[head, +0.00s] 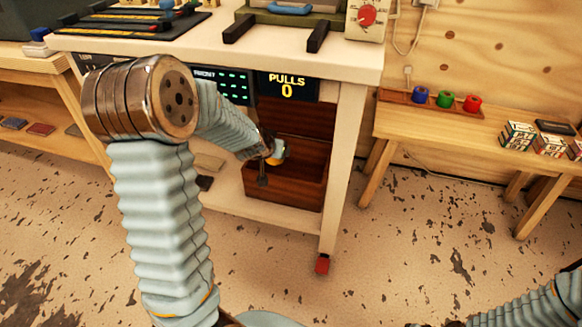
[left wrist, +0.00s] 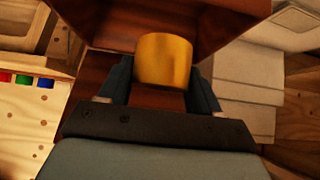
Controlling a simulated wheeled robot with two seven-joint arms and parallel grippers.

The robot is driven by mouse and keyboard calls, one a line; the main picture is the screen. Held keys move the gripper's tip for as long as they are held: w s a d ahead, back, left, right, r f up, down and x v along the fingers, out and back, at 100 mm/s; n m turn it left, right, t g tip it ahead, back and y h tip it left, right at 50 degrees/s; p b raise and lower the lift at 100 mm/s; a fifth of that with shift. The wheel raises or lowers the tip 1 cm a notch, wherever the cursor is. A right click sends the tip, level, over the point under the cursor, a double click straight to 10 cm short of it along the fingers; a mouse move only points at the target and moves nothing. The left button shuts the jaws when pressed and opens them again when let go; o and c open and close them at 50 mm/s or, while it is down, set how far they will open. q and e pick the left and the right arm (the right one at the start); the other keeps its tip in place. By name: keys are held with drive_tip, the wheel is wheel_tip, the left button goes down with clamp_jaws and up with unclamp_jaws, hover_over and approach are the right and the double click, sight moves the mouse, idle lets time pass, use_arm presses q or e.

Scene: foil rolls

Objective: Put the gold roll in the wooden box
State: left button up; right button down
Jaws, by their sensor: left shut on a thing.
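The gold roll (head: 278,152) is held in my left gripper (head: 268,163), at the reddish-brown wooden box (head: 290,200) on the cart's lower shelf. In the left wrist view the gold roll (left wrist: 164,60) sits between the two dark fingers (left wrist: 160,85), with brown wooden box panels (left wrist: 210,18) behind and below it. The box is open, with an upright brown panel (head: 300,120) at its back. The roll is above the box's interior; I cannot tell whether it touches the bottom. My right gripper is outside the view; only part of my right arm shows at the lower right.
The white cart top (head: 215,55) overhangs the box, with a "PULLS 0" display (head: 288,87) under its edge. A white cart leg (head: 340,165) stands right of the box. On the right bench, blue, green and red rolls (head: 446,99) sit in a wooden tray near small boxes (head: 518,136).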

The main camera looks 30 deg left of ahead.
use_arm(q)
drive_tip(key=w+f+b, duration=0.1)
drive_tip(key=w+f, duration=0.1)
drive_tip(key=f, duration=0.1)
drive_tip(key=w+f+b, duration=0.1)
drive_tip(key=w+f, duration=0.2)
drive_tip(key=f, duration=0.1)
drive_tip(key=w+f+b, duration=0.1)
drive_tip(key=w+f, duration=0.1)
drive_tip(key=f, duration=0.1)
drive_tip(key=shift+w+d+f, duration=0.2)
drive_tip(key=shift+w+d, duration=0.1)
drive_tip(key=shift+d, duration=0.05)
drive_tip(key=shift+r, duration=0.15)
drive_tip(key=shift+f+b, duration=0.6)
drive_tip(key=shift+f, duration=0.05)
drive_tip(key=o, duration=1.2)
